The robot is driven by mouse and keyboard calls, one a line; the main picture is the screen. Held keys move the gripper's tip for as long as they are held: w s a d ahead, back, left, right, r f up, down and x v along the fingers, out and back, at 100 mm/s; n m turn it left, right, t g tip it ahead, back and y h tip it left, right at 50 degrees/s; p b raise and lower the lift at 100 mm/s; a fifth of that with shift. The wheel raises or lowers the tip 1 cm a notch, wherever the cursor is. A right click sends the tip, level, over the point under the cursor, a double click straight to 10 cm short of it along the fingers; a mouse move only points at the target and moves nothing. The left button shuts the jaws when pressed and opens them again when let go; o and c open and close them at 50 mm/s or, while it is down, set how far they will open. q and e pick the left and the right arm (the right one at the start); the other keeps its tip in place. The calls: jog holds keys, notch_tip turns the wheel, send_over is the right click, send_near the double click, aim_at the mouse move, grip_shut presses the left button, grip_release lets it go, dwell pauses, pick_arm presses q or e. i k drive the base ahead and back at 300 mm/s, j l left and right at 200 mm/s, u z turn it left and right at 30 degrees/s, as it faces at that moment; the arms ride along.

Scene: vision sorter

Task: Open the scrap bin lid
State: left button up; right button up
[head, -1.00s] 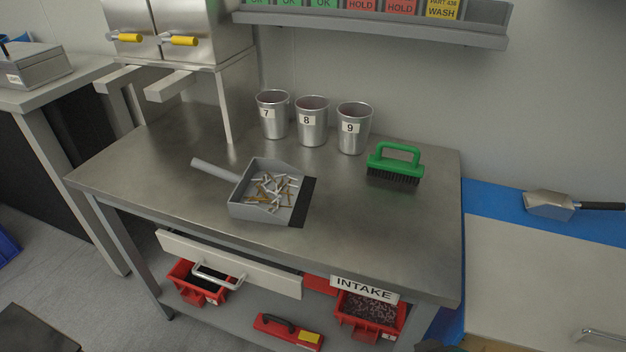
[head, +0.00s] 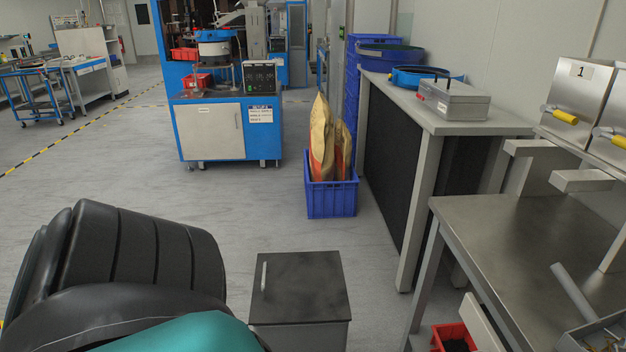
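A grey floor-standing bin (head: 300,337) stands at the bottom centre, left of the steel bench. I take it for the scrap bin; no label on it shows. Its flat dark lid (head: 305,285) lies shut on top, with a pale bar handle (head: 263,276) near the left edge. The bin's lower part is cut off by the frame. My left arm, black with a teal part, fills the lower left beside the bin. Neither gripper is in view.
The steel bench (head: 535,235) is at the right, with the dustpan's handle (head: 573,290) at its edge. A blue crate (head: 331,199) with sacks stands beyond the bin. A blue machine (head: 215,130) stands farther back. Grey floor around the bin's far side is clear.

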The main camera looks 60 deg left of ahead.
aim_at(290, 288)
jog(key=u, duration=2.05)
